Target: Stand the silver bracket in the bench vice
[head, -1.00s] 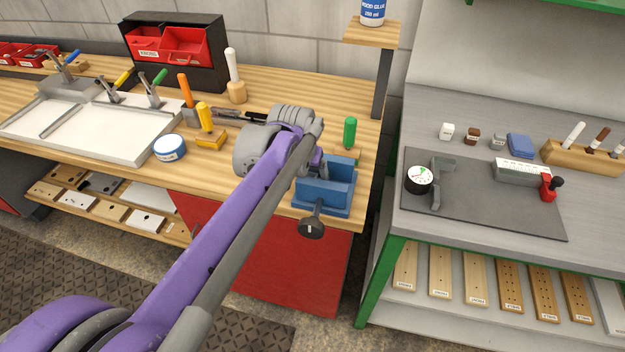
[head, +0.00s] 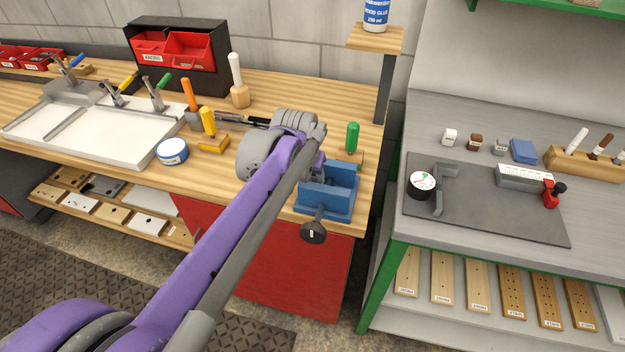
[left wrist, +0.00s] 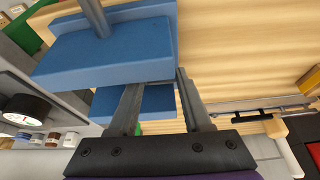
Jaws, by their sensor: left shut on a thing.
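The blue bench vice (head: 330,199) stands at the right front corner of the wooden bench, and its dark round handle (head: 313,233) hangs in front. My left gripper (head: 318,160) is at the vice's back left side, mostly hidden by its own arm. In the left wrist view its two grey fingers (left wrist: 158,85) reach down by the vice's blue jaw block (left wrist: 105,55), which covers their tips. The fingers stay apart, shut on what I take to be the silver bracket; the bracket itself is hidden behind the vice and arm. My right gripper is not in view.
A green-handled tool (head: 352,137) stands close behind the vice. A yellow-handled tool (head: 209,125) and a blue-and-white tin (head: 172,151) are to its left. A grey table (head: 480,250) with a dark mat (head: 490,217) is at the right, across a gap.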

